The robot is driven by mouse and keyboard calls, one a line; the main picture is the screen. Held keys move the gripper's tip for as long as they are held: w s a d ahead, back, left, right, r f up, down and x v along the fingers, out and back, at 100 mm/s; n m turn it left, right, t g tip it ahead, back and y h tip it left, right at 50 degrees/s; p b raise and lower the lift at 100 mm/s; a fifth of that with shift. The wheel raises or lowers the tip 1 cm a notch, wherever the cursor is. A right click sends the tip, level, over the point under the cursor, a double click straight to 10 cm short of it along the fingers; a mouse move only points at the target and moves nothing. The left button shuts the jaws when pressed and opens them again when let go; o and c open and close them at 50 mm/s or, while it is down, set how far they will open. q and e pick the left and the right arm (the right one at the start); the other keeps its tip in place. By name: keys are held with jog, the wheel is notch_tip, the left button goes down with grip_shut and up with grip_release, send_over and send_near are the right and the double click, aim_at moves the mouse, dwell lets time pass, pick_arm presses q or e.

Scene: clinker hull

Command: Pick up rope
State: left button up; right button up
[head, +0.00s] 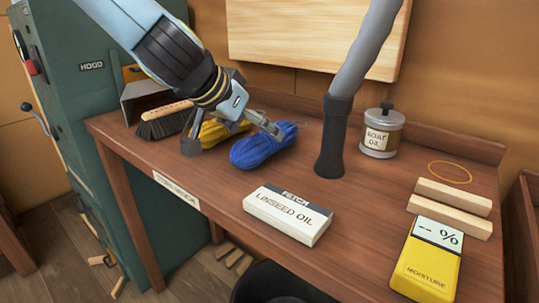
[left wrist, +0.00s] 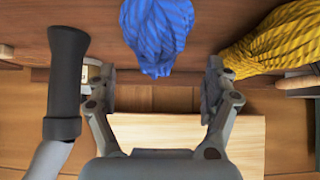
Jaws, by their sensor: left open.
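A blue rope bundle (head: 264,148) lies on the brown bench top, and a yellow rope bundle (head: 222,131) lies behind it to the left, partly hidden by my gripper. My left gripper (head: 233,138) is open above the bundles, one finger left of the yellow one and the other over the blue one. In the left wrist view, the blue bundle (left wrist: 157,38) lies ahead of the gap between the open fingers (left wrist: 157,78), with nothing held. The yellow bundle (left wrist: 272,40) lies outside the right-hand finger there. My right gripper is not in view.
A grey hose (head: 340,120) with a dark nozzle stands right of the blue bundle. A brush (head: 163,122) lies to the left. A linseed oil box (head: 288,214), boat oil tin (head: 382,133), wooden strips (head: 452,205) and yellow moisture meter (head: 428,262) occupy the front and right.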

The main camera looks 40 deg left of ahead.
aim_at(268, 139)
pick_arm(q)
jog(key=shift+w+f, duration=0.3)
jog(key=shift+f, duration=0.05)
jog(key=b+x, duration=0.2)
jog(key=x, duration=0.2)
jog(key=shift+s+d+f, duration=0.1)
jog(key=shift+d, duration=0.1)
jog(key=shift+w+f+b, duration=0.25)
jog(key=shift+w+b, duration=0.1)
jog(key=shift+b, duration=0.05)
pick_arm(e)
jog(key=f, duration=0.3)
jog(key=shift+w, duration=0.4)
pick_arm(q)
jog(key=shift+c, duration=0.4)
jog(key=c, duration=1.3)
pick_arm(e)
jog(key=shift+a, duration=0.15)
